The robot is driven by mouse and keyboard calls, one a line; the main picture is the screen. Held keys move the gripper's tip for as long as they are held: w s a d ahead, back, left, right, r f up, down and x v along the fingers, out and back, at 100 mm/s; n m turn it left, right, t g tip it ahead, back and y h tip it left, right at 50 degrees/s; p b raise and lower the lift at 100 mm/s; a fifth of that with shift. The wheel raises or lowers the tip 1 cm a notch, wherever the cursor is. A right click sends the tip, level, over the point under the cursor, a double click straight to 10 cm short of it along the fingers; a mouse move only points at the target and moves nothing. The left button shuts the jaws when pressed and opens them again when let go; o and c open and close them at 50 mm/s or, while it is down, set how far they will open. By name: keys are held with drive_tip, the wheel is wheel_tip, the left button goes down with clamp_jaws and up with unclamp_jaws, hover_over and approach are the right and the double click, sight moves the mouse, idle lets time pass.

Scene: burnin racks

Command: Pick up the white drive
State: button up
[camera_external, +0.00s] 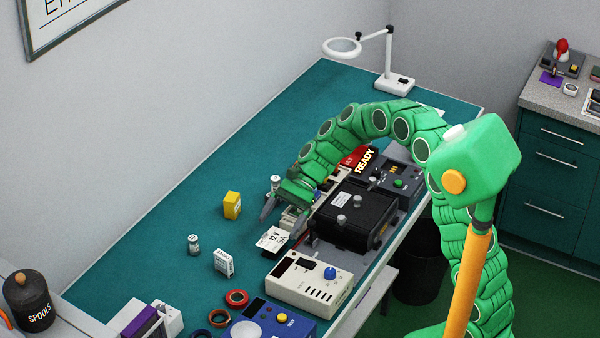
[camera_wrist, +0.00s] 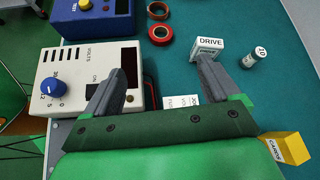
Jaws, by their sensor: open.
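The white drive is a small white box (camera_external: 224,263) standing on the teal bench mat. In the wrist view its label reads DRIVE (camera_wrist: 208,46), and it shows just beyond the right fingertip. My gripper (camera_external: 284,217) is open and empty, above the bench and up and right of the drive in the external view. In the wrist view the gap between the fingers (camera_wrist: 160,68) lies to the left of the drive. I cannot tell whether the right finger touches the drive or only overlaps it in the picture.
A white printed card (camera_external: 270,241) lies below my gripper. A cream meter box (camera_external: 308,281) with a blue knob, a red tape ring (camera_external: 237,298), a small labelled jar (camera_external: 193,245) and a yellow box (camera_external: 232,205) surround the drive. The mat left of them is clear.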

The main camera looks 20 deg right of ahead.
sight(223, 258)
drive_tip(key=w+a+f+m, duration=0.1)
drive_tip(key=a+f, duration=0.1)
drive_tip(key=a, duration=0.1)
drive_tip(key=w+a+f+m+y, duration=0.1)
drive_tip(key=a+f, duration=0.2)
drive_tip(key=a, duration=0.1)
drive_tip(key=w+a+f+m, duration=0.1)
drive_tip(key=w+a+f, duration=0.1)
drive_tip(key=a, duration=0.1)
drive_tip(key=shift+a+f+g+y, duration=0.25)
drive_tip(key=shift+f+g+y, duration=0.15)
drive_tip(key=shift+w+x, duration=0.2)
drive_tip(key=shift+x, duration=3.75)
drive_tip(key=shift+a, duration=0.1)
drive_tip(key=c, duration=1.1)
